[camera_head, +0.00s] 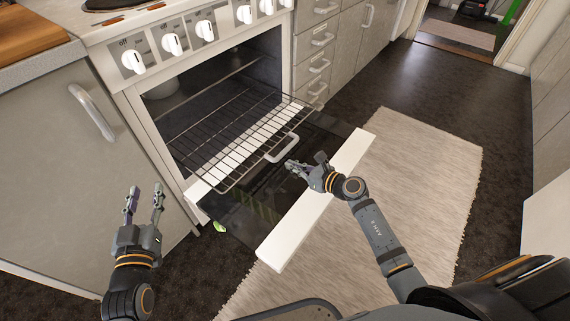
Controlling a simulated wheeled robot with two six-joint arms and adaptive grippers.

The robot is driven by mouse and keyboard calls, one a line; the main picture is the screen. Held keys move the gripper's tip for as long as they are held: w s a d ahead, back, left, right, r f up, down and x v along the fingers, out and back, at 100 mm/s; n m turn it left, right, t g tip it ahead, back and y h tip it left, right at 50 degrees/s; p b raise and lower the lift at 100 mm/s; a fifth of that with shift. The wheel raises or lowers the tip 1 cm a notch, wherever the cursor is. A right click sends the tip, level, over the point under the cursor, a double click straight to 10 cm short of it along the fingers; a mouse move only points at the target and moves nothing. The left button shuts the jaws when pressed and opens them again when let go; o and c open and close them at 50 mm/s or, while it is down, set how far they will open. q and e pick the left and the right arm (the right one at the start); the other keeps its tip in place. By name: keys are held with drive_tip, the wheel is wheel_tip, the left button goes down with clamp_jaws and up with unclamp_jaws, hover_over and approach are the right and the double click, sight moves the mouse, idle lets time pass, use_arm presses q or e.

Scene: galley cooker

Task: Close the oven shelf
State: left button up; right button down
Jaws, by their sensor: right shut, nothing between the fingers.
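The oven shelf (222,137) is a dark wire rack pulled partly out of the oven, its front part over the open door. The oven door (310,199) is folded down, with a dark glass inside and white edge strips. My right gripper (291,165) is shut and empty, above the door glass close to the front of the shelf and just below a pale handle (282,147); I cannot tell whether it touches either. My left gripper (145,190) is open and empty, to the left of the door, in front of the grey cabinet.
The cooker's control panel (190,36) with several white knobs is above the oven opening. A grey cabinet (60,160) with a handle is at the left, and drawers (318,55) stand at the right. A beige rug (420,170) lies on the dark floor. A small green thing (219,227) lies by the door.

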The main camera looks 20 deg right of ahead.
sight(278, 160)
drive_tip(key=b+x, duration=0.1)
drive_tip(key=x, duration=0.2)
drive_tip(key=shift+w+a+f, duration=0.15)
drive_tip(key=shift+w+a, duration=0.1)
drive_tip(key=shift+w, duration=0.05)
use_arm(q)
wheel_tip(278, 160, up, 12)
drive_tip(key=s+t, duration=0.1)
drive_tip(key=t, duration=0.4)
drive_tip(key=shift+m+h, duration=0.3)
use_arm(e)
drive_tip(key=shift+w+a, duration=0.1)
